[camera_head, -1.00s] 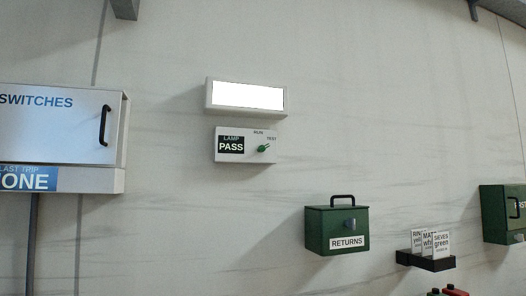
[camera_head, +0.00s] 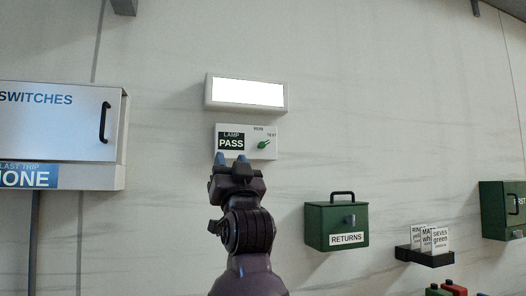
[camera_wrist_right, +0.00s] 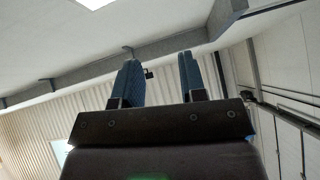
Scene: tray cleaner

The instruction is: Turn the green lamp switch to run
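The green lamp switch (camera_head: 263,145) is a small knob on a white panel (camera_head: 250,154) on the wall. Its handle tilts up and to the right, toward the TEST label; the RUN label is above the knob. A dark display on the panel reads PASS. My right gripper (camera_head: 231,160) is raised in front of the panel's lower left part, left of and below the knob. Its blue fingers are apart and empty, as the right wrist view (camera_wrist_right: 160,82) also shows. That view shows ceiling and walls, not the switch. My left gripper is not in view.
A lit white lamp box (camera_head: 247,94) is above the panel. A white SWITCHES cabinet (camera_head: 60,125) with a black handle is at left. A green RETURNS box (camera_head: 337,224) and a black card holder (camera_head: 425,258) are at lower right.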

